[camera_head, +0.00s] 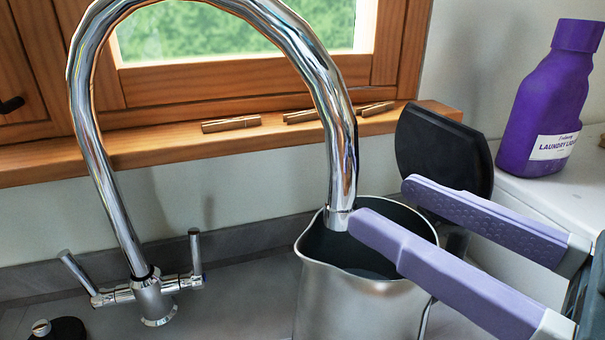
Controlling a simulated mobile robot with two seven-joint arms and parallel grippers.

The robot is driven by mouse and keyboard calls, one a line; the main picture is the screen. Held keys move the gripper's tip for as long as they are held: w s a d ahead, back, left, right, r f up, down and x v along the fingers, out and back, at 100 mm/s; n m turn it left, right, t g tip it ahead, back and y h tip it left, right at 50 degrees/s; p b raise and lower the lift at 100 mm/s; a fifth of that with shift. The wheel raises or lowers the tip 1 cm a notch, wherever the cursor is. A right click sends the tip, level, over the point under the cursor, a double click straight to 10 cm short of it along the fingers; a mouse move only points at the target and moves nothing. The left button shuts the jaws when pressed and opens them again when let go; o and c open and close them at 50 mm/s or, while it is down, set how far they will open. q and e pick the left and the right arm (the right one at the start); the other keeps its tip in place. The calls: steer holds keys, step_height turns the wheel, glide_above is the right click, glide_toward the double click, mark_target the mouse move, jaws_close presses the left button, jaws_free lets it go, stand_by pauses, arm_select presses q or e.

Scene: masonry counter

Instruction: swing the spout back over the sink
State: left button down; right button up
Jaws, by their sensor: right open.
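The chrome spout (345,140) arches from the tap base (155,300) at the left over to the right. Its outlet end points down over the mouth of a metal jug (350,305). My right gripper (384,204) comes in from the right with its two lavender fingers apart, open and empty. The tip of its nearer finger is right beside the spout's outlet end; I cannot tell if they touch. The farther finger is farther right, above the jug's handle side. No sink basin can be made out. My left gripper is not in view.
A black flat panel (443,150), perhaps the jug's lid, stands behind the jug. A purple laundry bottle (550,100) stands on a white surface at right. Wooden pegs (231,124) lie on the sill. The tap has two levers (195,252). A small black object (58,331) is at lower left.

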steer(key=p+x, duration=0.1)
steer(key=x, duration=0.8)
steer(key=shift+w+a+r, duration=0.1)
steer(key=shift+w+a, duration=0.05)
steer(key=shift+w, duration=0.1)
jaws_close()
stand_by(1.0)
